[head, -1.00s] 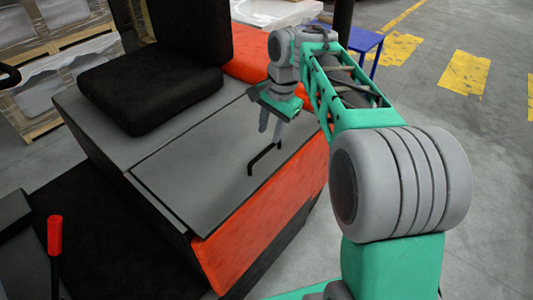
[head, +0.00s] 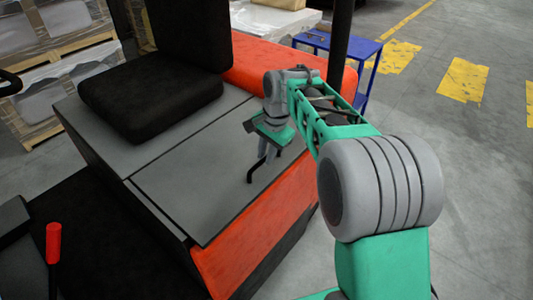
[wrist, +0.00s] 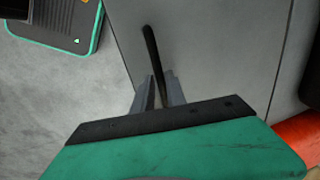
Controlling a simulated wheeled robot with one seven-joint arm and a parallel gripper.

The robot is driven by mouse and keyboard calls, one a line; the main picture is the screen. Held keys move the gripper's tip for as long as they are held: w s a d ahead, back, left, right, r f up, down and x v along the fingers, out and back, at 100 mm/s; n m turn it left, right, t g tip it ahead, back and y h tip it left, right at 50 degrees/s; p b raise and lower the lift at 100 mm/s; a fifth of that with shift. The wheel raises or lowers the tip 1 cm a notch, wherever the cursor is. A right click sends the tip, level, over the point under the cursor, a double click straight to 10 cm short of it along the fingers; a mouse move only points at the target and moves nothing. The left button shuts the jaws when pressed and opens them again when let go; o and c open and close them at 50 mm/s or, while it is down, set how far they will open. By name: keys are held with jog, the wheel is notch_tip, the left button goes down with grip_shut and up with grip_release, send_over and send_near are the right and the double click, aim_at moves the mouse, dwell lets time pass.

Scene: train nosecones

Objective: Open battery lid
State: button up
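The battery lid (head: 190,195) is a flat grey panel on the vehicle body, in front of the black seat. It lies shut, level with its surround. Its black bar handle (head: 251,176) stands near the orange edge. My gripper (head: 264,160) points down at the upper end of the handle. In the wrist view the handle (wrist: 151,48) runs in between the two grey fingers of my gripper (wrist: 160,84). The fingers stand apart, one on each side of the bar, and I see no firm grip. The lid (wrist: 225,50) also fills the right of the wrist view.
The black seat (head: 150,95) and its backrest stand behind the lid. A red-knobbed lever (head: 54,243) is at lower left. A blue table (head: 365,50) and open floor lie to the right. Loaded pallets (head: 55,85) stand at upper left.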

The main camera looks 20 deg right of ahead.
grip_shut()
jog(key=shift+r, duration=0.15)
dwell(0.9)
